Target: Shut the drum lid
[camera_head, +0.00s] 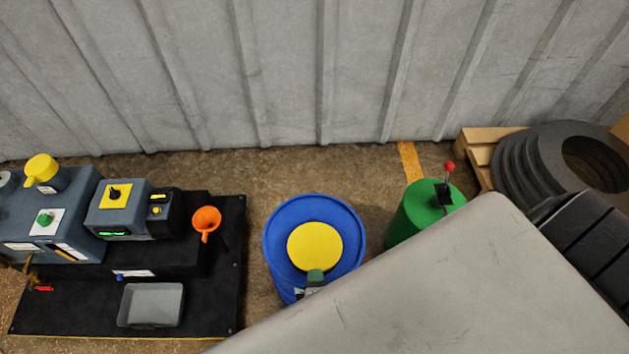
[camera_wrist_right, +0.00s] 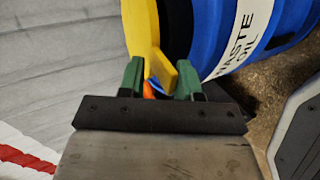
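The blue drum (camera_head: 275,249) stands on the floor, and its round yellow lid (camera_head: 314,246) shows nearly face-on over its top. In the right wrist view the blue drum (camera_wrist_right: 214,40) bears a white waste oil label. The lid (camera_wrist_right: 141,28) shows there nearly edge-on, with a dark gap between it and the drum. My right gripper (camera_head: 315,280) is at the lid's near edge, mostly hidden by my arm. In the wrist view its green fingers (camera_wrist_right: 161,80) stand apart on either side of the lid's yellow tab (camera_wrist_right: 163,70). My left gripper is not in view.
A green canister (camera_head: 407,217) with a red-knobbed lever stands right of the drum. An orange funnel (camera_head: 206,221), grey equipment (camera_head: 70,215) and a grey tray (camera_head: 151,304) are on the black mat at left. Black rings (camera_head: 540,165) lie on a pallet (camera_head: 478,150). A corrugated wall (camera_head: 300,70) runs behind.

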